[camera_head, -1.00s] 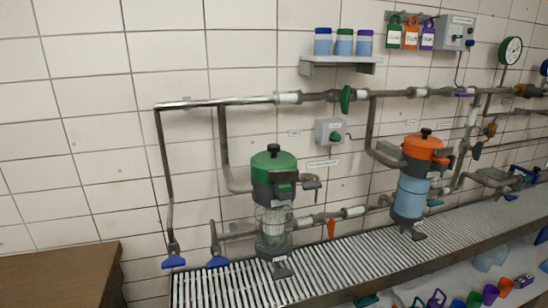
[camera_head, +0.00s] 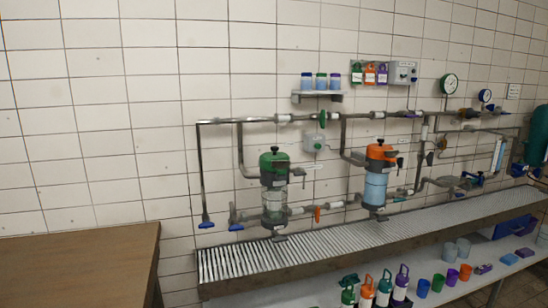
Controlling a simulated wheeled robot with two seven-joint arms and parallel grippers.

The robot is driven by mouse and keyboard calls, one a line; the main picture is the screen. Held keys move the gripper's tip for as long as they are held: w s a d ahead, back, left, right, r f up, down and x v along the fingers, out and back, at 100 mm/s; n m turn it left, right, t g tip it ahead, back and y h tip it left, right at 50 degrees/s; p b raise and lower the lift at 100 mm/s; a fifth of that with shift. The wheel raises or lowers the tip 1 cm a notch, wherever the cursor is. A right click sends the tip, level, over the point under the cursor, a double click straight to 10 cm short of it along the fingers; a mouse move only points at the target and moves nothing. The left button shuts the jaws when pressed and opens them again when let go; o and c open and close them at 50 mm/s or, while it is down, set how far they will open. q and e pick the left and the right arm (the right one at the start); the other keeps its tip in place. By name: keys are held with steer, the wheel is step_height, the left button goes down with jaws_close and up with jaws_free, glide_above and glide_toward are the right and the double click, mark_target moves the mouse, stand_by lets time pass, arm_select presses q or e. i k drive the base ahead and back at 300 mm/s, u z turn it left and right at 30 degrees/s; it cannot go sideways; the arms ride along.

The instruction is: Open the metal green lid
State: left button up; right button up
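The metal green lid (camera_head: 274,161) sits on top of a clear glass filter vessel (camera_head: 274,205) in the middle of the camera_head view. The lid has a black knob on top and a dark clamp collar below it, and it appears closed on the vessel. The vessel stands over the slatted grating and joins the grey pipework. Neither of my grippers shows in the view.
A similar vessel with an orange lid (camera_head: 381,152) stands to the right. A slatted metal bench (camera_head: 320,244) runs below the pipes, with bottles and cups on a lower shelf. A wooden table (camera_head: 80,256) fills the lower left. Blue-handled valves (camera_head: 206,222) hang left of the green-lidded vessel.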

mark_target(265, 159)
steer(key=z, duration=0.65)
steer(key=i, duration=1.3)
steer(key=u, duration=0.45)
